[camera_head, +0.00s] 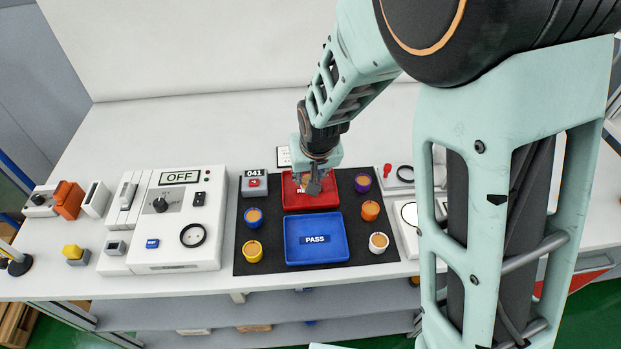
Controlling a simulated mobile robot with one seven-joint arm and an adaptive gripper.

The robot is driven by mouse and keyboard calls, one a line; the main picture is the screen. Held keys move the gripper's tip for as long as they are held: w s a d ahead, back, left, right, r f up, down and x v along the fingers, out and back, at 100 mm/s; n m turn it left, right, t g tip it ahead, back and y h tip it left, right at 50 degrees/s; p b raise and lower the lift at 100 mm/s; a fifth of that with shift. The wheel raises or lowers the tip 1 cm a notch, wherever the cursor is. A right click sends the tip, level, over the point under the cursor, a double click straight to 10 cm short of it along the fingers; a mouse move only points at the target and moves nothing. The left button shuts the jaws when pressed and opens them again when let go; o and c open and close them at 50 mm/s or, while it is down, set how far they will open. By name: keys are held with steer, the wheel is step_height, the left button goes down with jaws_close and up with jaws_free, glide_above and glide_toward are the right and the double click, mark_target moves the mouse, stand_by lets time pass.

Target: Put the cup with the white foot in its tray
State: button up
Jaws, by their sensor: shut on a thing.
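My gripper (314,186) points down over the red tray (316,206) at the back of the black mat. It is shut on a small cup (304,183), of which only a bit of tan top shows beside the fingers. The fingers hide the cup's colour and foot, and I cannot tell whether it touches the tray floor. The red tray's label is mostly covered. The blue tray (290,255), marked PASS, lies in front and is empty. A white cup (378,243) stands right of it. No white foot can be made out on any cup.
Blue (253,217) and yellow (252,252) cups stand left of the trays; purple (362,183) and orange (370,211) cups stand right. A counter reading 041 (254,184) is at the mat's back left. A white machine reading OFF (180,220) stands further left.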

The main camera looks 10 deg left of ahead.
steer(key=shift+f, duration=0.7)
steer(key=shift+f+b, duration=0.25)
steer(key=shift+b, duration=0.15)
steer(key=o, duration=1.2)
steer(key=shift+r, duration=0.15)
steer(key=shift+s+r+p, duration=0.1)
steer(key=shift+r+p, duration=0.2)
steer(key=shift+r, duration=0.3)
steer(key=v, duration=1.1)
